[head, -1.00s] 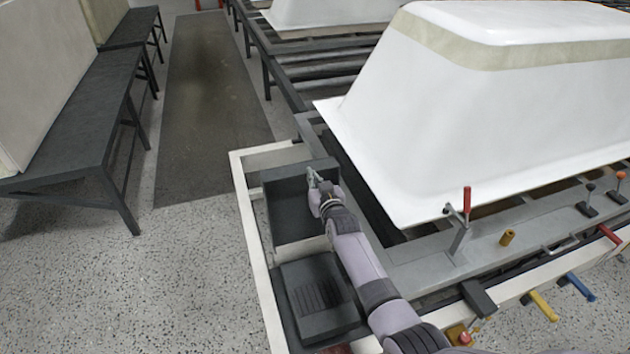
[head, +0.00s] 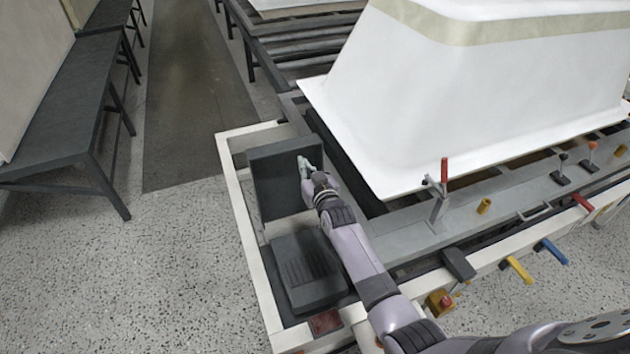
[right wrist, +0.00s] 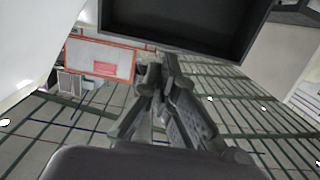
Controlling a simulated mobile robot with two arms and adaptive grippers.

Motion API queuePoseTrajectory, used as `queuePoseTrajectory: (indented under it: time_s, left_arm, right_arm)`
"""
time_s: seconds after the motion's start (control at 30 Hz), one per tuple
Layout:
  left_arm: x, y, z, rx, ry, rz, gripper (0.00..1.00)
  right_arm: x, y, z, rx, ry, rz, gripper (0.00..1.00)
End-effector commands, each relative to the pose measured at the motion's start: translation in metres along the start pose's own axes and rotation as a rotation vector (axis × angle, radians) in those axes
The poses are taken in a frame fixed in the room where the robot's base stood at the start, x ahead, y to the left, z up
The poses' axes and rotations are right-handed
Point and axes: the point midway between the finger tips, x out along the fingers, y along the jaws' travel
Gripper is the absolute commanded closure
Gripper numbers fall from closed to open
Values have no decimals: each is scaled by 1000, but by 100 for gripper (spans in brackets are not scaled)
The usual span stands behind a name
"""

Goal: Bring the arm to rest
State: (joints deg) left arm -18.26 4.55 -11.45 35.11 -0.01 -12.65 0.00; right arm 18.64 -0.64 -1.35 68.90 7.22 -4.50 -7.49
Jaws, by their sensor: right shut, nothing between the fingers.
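My right arm reaches up from the bottom right of the head view. A dark box-like tray (right wrist: 180,25) shows beyond the fingertips there. My left gripper does not show in either view.
A large white bathtub shell (head: 470,100) rests on the fixture to the right of my arm. A clamp with a red handle (head: 444,172) stands before it. Coloured handles (head: 550,251) stick out along the front edge. A dark bench (head: 65,105) stands left. Speckled floor between is free.

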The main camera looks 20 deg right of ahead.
Motion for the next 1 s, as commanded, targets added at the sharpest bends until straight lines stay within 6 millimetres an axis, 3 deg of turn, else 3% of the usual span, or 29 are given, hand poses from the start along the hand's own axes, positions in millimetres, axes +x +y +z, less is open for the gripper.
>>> queuePoseTrajectory:
  time_s: [0.3, 0.77, 0.87, 1.0]
  left_arm:
    - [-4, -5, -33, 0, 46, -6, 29]
    - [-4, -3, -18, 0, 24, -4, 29]
    - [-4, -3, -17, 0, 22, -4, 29]
    - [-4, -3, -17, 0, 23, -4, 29]
  right_arm:
    - [-52, 0, 1, 2, -2, 0, 100]
    - [-77, -1, 7, -3, -28, -5, 100]
    - [-98, -3, 24, -16, -119, -20, 100]
    - [-160, -10, 61, -41, -347, -53, 100]
